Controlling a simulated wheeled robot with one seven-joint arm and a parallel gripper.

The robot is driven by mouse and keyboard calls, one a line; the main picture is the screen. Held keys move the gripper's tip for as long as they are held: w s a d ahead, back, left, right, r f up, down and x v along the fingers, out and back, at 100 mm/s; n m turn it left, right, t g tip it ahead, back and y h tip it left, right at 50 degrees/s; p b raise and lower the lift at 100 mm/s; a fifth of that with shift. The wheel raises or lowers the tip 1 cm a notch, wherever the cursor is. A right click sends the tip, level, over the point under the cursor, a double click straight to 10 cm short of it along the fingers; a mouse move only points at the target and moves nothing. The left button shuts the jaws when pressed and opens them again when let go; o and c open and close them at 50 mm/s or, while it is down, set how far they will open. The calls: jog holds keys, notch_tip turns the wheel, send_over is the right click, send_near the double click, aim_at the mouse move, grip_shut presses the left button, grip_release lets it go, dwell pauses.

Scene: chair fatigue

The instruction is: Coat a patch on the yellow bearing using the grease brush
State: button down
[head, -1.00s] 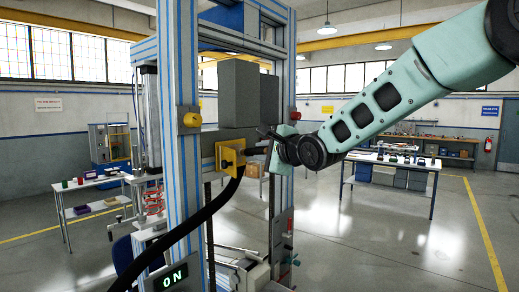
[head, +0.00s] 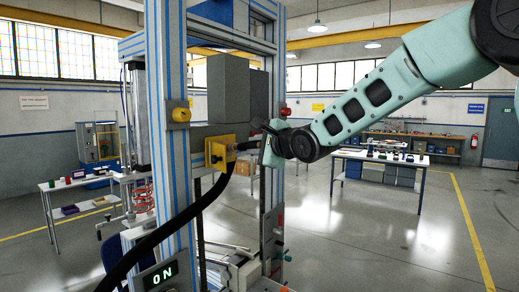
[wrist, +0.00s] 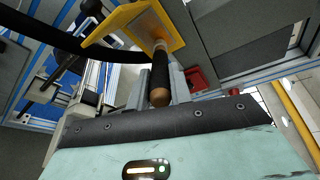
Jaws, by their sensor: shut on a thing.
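The yellow bearing (head: 216,158) is a square yellow block on the inner side of the test frame's left post, with a black hose beside it. In the wrist view the yellow bearing (wrist: 165,22) is at the top. The grease brush (wrist: 160,80) has a dark handle with a rounded brown end, and its pale front end points at the yellow face. My gripper (head: 266,142) is shut on the brush, right of the bearing. In the wrist view my gripper (wrist: 161,92) has a finger on each side of the handle. Whether the bristles touch the bearing is unclear.
The frame's blue-striped left post (head: 168,200) and right post (head: 272,200) stand close around my gripper. A grey block (head: 230,88) hangs just above the bearing. The black hose (head: 190,212) curves below it. A table (head: 380,158) stands behind at right.

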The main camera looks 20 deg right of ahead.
jog(key=shift+s+a+b, duration=0.35)
jog(key=shift+s+a, duration=0.2)
jog(key=shift+a, duration=0.2)
jog(key=s+a+b, duration=0.2)
jog(key=a+b, duration=0.1)
jog(key=shift+s+a+r, duration=0.1)
jog(key=shift+s+a, duration=0.05)
jog(key=shift+a, duration=0.05)
jog(key=s+d+p, duration=0.3)
jog(key=s+p, duration=0.1)
jog(key=shift+s+d+p, duration=0.3)
jog(key=shift+s+p, duration=0.1)
jog(key=shift+s, duration=0.1)
